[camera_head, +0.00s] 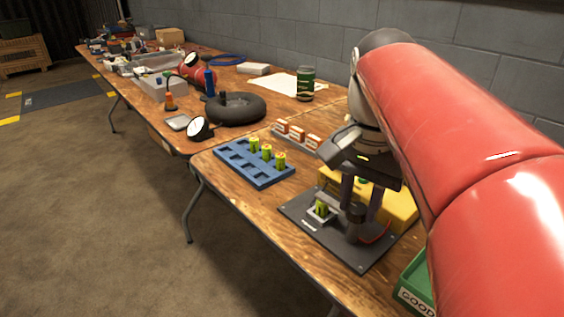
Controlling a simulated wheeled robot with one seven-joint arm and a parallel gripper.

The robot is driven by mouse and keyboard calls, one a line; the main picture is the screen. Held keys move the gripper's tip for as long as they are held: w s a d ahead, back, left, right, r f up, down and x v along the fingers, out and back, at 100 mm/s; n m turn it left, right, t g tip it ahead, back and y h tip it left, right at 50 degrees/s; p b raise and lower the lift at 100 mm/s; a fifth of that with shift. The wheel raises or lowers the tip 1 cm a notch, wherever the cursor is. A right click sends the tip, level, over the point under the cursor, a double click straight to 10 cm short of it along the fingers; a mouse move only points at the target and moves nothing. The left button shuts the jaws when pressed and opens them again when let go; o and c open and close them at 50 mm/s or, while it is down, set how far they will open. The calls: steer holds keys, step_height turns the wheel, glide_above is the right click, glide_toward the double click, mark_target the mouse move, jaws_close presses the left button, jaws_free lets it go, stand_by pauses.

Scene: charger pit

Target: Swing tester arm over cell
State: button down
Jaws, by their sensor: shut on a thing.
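The battery tester stands on a dark base plate (333,247) on the near table. A green cell (321,208) stands upright in a light holder on the plate's left part. A grey tester arm (331,200) shows beside my gripper and seems to reach over the cell; whether it touches the cell I cannot tell. My gripper (355,211) points down at the tester's post, with its fingers closed around a part of the tester arm. The fingers hide much of the post and the arm's pivot.
A blue tray (233,171) with several yellow-green cells stands left of the tester. Orange-white boxes (297,134) sit behind it. A yellow case (398,206) is right behind the tester, and a green GOOD bin (413,290) is at the front right. A black tyre (236,108) lies on the far table.

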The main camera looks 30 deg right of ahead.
mark_target(359, 207)
steer(key=c, duration=1.1)
jaws_free()
steer(key=shift+o, duration=0.2)
steer(key=shift+r, duration=0.1)
step_height(359, 207, up, 8)
steer(key=shift+f+p, duration=0.15)
steer(key=shift+p, duration=0.45)
